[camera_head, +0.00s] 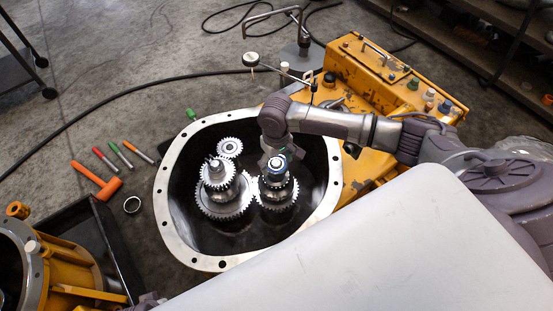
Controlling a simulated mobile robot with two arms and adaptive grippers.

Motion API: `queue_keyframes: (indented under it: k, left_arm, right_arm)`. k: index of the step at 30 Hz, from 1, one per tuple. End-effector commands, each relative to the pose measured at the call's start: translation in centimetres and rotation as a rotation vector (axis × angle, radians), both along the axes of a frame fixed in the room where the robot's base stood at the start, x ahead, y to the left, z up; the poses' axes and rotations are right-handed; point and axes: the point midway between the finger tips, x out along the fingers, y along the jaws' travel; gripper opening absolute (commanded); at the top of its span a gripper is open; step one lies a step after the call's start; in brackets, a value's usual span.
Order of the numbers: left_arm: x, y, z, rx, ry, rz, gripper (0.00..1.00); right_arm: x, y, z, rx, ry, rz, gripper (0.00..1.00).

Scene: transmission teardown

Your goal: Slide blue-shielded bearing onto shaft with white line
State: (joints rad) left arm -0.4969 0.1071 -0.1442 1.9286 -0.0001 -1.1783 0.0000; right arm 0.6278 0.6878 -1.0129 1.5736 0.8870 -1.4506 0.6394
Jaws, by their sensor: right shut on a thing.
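My right gripper (277,157) is over the right-hand gear stack in the open housing, pointing down. It is shut on a small ring with a blue tint, which looks like the blue-shielded bearing (277,164). The bearing is at the top of the right shaft; I cannot tell how far it is around it. Gears (278,192) sit below it on that shaft. A second shaft (215,166) with gears stands to the left. No white line can be made out on either shaft. My left gripper is not in view.
The housing's pale flange (170,215) surrounds the gears. A small gear (230,147) sits at the back left inside. A yellow casing (375,75) stands behind.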

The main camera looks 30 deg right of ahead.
Motion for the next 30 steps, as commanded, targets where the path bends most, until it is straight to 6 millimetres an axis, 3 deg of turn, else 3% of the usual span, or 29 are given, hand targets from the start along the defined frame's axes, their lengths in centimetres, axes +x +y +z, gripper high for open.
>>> queue_keyframes:
  k: [29, 30]
  left_arm:
    - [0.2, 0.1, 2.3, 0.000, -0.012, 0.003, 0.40]
    - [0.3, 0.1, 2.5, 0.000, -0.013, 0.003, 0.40]
  right_arm:
    - [0.0, 0.1, -3.3, 0.001, -0.001, 0.001, 0.26]
    - [0.0, 0.1, -3.4, 0.001, -0.002, 0.001, 0.75]
